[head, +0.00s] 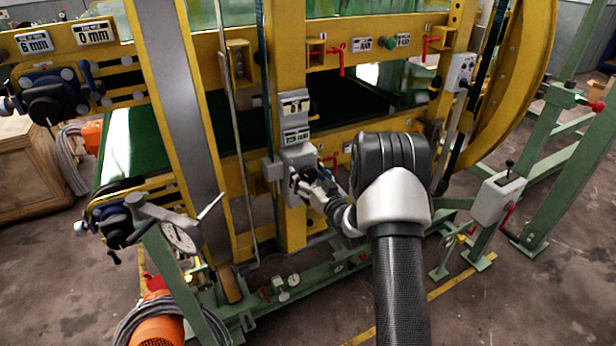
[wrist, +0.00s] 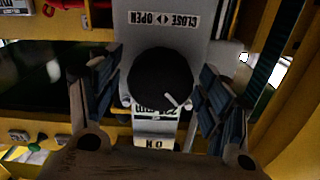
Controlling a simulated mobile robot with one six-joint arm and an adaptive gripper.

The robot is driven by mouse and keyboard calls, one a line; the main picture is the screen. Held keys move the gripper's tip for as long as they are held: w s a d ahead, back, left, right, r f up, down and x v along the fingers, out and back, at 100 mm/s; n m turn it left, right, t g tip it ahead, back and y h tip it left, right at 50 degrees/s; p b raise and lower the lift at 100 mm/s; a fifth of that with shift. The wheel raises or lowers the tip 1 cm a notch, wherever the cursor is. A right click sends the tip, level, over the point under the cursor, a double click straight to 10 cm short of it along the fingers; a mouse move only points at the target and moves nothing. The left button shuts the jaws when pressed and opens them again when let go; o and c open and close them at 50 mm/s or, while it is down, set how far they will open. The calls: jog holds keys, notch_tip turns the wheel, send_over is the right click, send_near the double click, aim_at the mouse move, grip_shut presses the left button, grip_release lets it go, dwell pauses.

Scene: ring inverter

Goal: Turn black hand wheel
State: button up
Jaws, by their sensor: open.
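The black hand wheel (wrist: 161,78) is a dark round knob with a light pointer mark, mounted on a grey panel (wrist: 206,20) on the yellow frame. A white label above it, upside down in the wrist view, reads CLOSE and OPEN with arrows. My gripper (wrist: 160,70) is open, with one blue-grey padded finger on each side of the wheel. Small gaps seem to show, but I cannot tell whether either finger touches it. In the head view my gripper (head: 308,186) is at the lower part of the grey box (head: 297,155), largely hiding the wheel there.
Yellow beams (head: 287,215) and a thin upright rod (head: 235,150) stand close to my gripper. Red-handled levers (head: 335,60) sit above. A grey control box (head: 497,197) is at the right. Open floor (head: 540,300) lies at the lower right.

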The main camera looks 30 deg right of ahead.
jog(key=shift+c, duration=0.3)
jog(key=c, duration=1)
jog(key=shift+m, duration=0.5)
jog(key=m, duration=0.4)
jog(key=shift+m+b, duration=0.3)
jog(key=m, duration=0.5)
jog(key=shift+m, duration=0.3)
